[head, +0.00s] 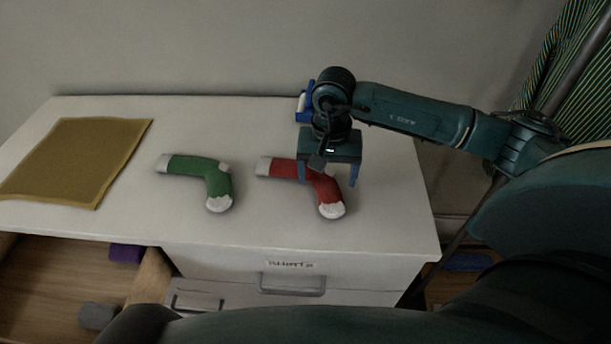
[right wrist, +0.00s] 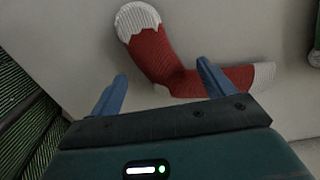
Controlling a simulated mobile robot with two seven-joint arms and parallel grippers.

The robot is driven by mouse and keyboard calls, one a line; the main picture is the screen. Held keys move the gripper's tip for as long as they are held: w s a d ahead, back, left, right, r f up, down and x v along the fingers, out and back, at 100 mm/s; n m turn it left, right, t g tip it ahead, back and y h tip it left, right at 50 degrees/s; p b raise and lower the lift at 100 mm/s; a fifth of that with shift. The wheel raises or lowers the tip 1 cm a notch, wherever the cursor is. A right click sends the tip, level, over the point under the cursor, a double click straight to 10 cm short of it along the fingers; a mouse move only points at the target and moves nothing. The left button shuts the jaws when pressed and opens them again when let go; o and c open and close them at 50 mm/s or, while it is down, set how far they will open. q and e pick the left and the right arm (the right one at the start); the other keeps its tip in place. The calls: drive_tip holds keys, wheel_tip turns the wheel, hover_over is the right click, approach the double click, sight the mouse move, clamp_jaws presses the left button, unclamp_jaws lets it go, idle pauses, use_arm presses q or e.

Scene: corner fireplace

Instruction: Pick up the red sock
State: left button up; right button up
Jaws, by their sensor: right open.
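The red sock (head: 328,190) lies flat on the white dresser top (head: 250,232), bent in an L shape, with white cuff and toe. My right gripper (head: 328,178) is above it with its blue fingers apart, and part of the sock is hidden under it. In the right wrist view the red sock (right wrist: 160,58) lies ahead of and partly between the open fingers (right wrist: 160,82), with nothing held. A green sock (head: 200,172) of the same shape lies to the left on the dresser top. My left gripper does not show.
A mustard cloth (head: 75,160) lies at the left of the dresser top. A blue object (head: 303,107) is partly hidden behind my right wrist. The dresser's front has a labelled drawer with a handle (head: 292,284). A striped green fabric (head: 575,85) hangs at the right.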

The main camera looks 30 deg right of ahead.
drive_tip(key=shift+f, duration=0.8)
drive_tip(key=shift+c, duration=0.3)
drive_tip(key=c, duration=1)
drive_tip(key=shift+r, duration=0.1)
